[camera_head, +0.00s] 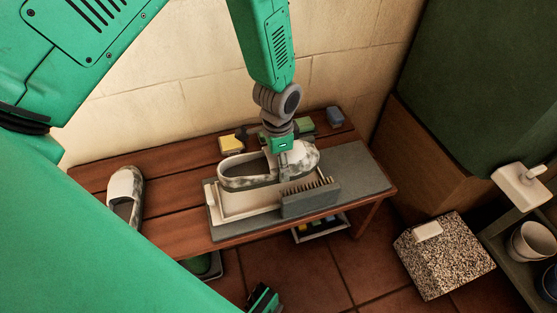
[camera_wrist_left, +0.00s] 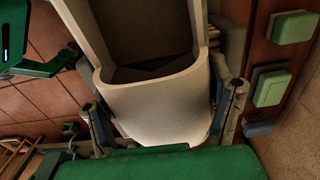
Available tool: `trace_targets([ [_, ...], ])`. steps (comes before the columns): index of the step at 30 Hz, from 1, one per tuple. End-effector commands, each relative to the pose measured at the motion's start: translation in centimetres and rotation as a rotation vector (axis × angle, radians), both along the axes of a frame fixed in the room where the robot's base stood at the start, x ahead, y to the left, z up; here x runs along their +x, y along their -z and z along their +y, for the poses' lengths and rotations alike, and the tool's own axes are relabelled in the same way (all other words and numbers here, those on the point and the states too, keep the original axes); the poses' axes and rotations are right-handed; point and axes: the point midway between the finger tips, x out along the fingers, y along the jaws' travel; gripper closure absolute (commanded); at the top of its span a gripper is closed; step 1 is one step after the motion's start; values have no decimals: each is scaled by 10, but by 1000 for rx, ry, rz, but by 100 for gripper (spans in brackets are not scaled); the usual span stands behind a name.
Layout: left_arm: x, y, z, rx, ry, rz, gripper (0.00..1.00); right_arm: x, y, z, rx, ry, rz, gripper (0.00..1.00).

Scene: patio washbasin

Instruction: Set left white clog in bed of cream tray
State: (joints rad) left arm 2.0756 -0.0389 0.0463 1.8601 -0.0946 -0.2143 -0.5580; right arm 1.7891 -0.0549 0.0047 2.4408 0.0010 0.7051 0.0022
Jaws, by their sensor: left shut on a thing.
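A white clog with grey mottling (camera_head: 246,178) is at the cream tray (camera_head: 248,206) on the bench. My left gripper (camera_head: 287,168) is shut on its right end, and in the left wrist view the clog (camera_wrist_left: 165,105) fills the space between the fingers. The clog lies lengthwise along the tray, over its bed; whether its sole touches the bed is hidden by the tray's front wall and the brush. A second white clog (camera_head: 124,191) stands apart at the bench's left end. Part of what seems my right gripper (camera_head: 262,300) shows at the bottom edge; its fingers are unclear.
A grey brush (camera_head: 310,200) stands at the tray's front right, on a grey mat (camera_head: 362,170). A yellow-topped block (camera_head: 231,144), a green block (camera_head: 304,126) and a blue-grey one (camera_head: 335,116) lie along the wall side. A speckled block (camera_head: 445,258) is on the floor.

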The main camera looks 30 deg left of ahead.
Motion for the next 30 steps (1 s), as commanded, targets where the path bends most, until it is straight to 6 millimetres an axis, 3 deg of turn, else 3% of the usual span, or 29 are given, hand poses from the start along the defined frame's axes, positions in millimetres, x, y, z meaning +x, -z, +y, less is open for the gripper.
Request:
trace_targets([
  [4,0,14,0,1,0,-1,60,0,16,0,0,0,0,60],
  [30,0,77,0,0,0,-1,60,0,40,0,0,0,0,60],
])
